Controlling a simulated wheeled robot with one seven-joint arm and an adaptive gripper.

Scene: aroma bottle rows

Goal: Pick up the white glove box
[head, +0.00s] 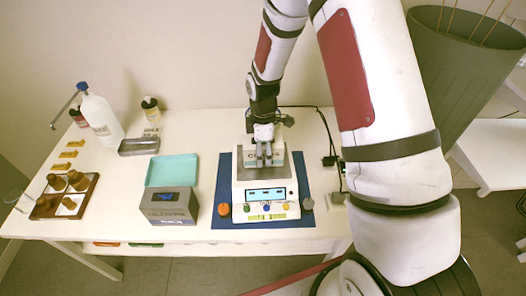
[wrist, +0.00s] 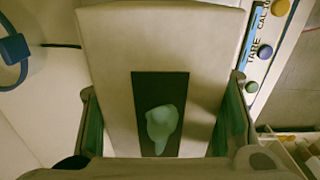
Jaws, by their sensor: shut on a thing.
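The white glove box (head: 250,160) is over the rear plate of the white scale (head: 265,212) in the head view, partly hidden by my gripper (head: 264,158). Whether it rests on the plate or hangs just above it, I cannot tell. In the wrist view the box (wrist: 110,45) shows a pale top with a dark slot and a teal glove (wrist: 162,125) bulging from it. My gripper's fingers are on the left and right sides of the box, shut on it.
The scale stands on a blue mat (head: 225,180). Further left are a metal tray (head: 139,146), a wash bottle (head: 101,120) and a wooden tray (head: 88,190) of brown bottles. Bare table lies between them.

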